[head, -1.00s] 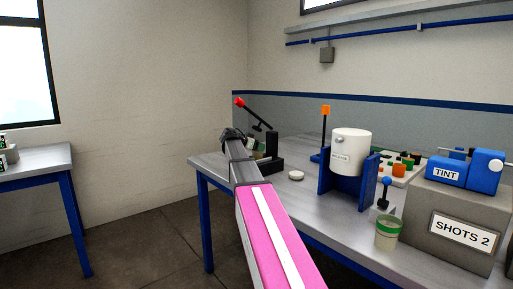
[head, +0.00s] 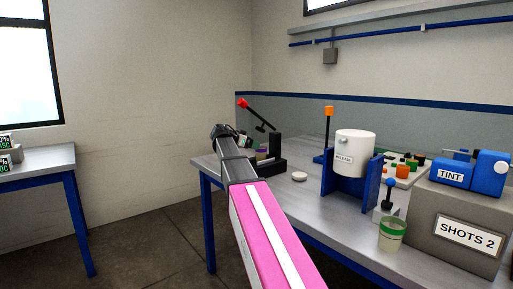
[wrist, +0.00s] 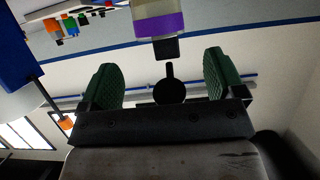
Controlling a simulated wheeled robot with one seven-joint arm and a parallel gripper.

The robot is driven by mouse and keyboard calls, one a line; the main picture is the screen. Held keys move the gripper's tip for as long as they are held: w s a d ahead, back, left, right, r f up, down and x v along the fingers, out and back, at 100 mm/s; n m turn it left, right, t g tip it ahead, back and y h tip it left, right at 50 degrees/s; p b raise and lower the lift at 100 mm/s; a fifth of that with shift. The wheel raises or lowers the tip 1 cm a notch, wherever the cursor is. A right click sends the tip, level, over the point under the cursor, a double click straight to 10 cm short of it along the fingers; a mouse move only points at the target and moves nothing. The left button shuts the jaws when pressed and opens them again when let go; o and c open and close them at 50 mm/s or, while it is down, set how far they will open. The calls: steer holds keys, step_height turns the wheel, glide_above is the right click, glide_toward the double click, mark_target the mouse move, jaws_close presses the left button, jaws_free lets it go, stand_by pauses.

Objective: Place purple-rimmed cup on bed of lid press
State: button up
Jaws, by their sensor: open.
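The purple-rimmed cup (wrist: 158,22) shows at the top of the wrist view, which is upside down. A black block of the lid press (wrist: 165,48) lies directly over its rim. In the head view the cup (head: 262,153) is small and partly hidden, at the dark lid press (head: 275,148) with its red-knobbed lever. It appears upright on the press bed, but the contact is hidden. My gripper (wrist: 163,82) is open and empty, its green fingers apart from the cup. In the head view my gripper (head: 243,140) is just left of the press.
A pale disc (head: 299,176) lies on the table right of the press. A white drum in a blue stand (head: 352,150), a green-rimmed cup (head: 392,235) and the SHOTS 2 box (head: 455,232) stand farther right. Free floor lies left of the table.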

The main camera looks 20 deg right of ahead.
steer(key=shift+v, duration=2.55)
